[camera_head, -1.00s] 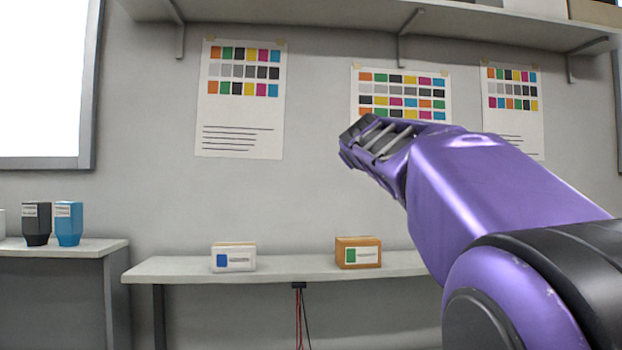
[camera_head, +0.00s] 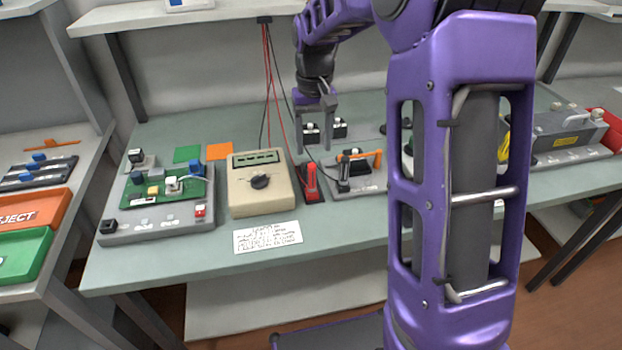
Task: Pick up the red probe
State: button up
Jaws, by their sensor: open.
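The red probe (camera_head: 311,182) stands in a dark holder on the workbench, just right of the beige multimeter (camera_head: 260,183).
A grey fixture with a green circuit board (camera_head: 180,187) sits left of the meter. A handwritten note (camera_head: 267,237) lies in front. Red and black cables (camera_head: 268,90) hang behind the meter. A grey box with a handle (camera_head: 568,132) is at right. My arm hides part of the bench.

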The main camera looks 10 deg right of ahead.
aim_at(312, 179)
notch_tip(312, 179, down, 6)
jog(key=shift+f+b, duration=0.15)
jog(key=shift+b, duration=0.15)
jog(key=shift+w+a+f+b, duration=0.1)
jog(key=shift+w+f+b, duration=0.1)
jog(key=shift+f, duration=1.25)
jog(key=shift+w+a+f+b, duration=0.1)
jog(key=shift+w+f, duration=0.1)
jog(key=shift+f, duration=1.25)
grip_shut()
